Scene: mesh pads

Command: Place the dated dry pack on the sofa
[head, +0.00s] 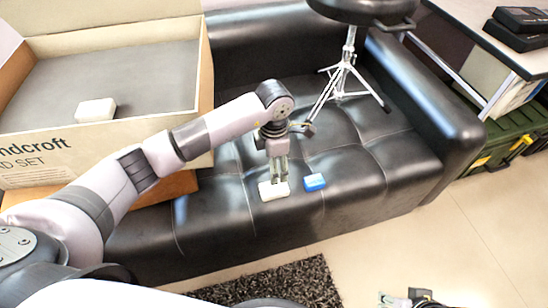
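The black leather sofa (345,205) fills the middle. A small cream-white pack (267,193) lies on its seat near the front edge. My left gripper (278,179) points down at this pack, with its fingertips at the pack's upper side. Whether they grip it or only touch it I cannot tell. A blue pack with a whitish part (315,182) lies just right of it on the seat. Another cream-white pack (95,109) lies in the large open box at left. No date can be read on any pack. My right gripper (408,299) shows only partly at the bottom edge.
The large cardboard box (150,128) stands at left against the sofa. A drum stool on a chrome tripod (347,75) stands on the seat's back right. A table with black boxes (520,28) and green cases (510,140) are at right. A dark rug (290,280) lies in front.

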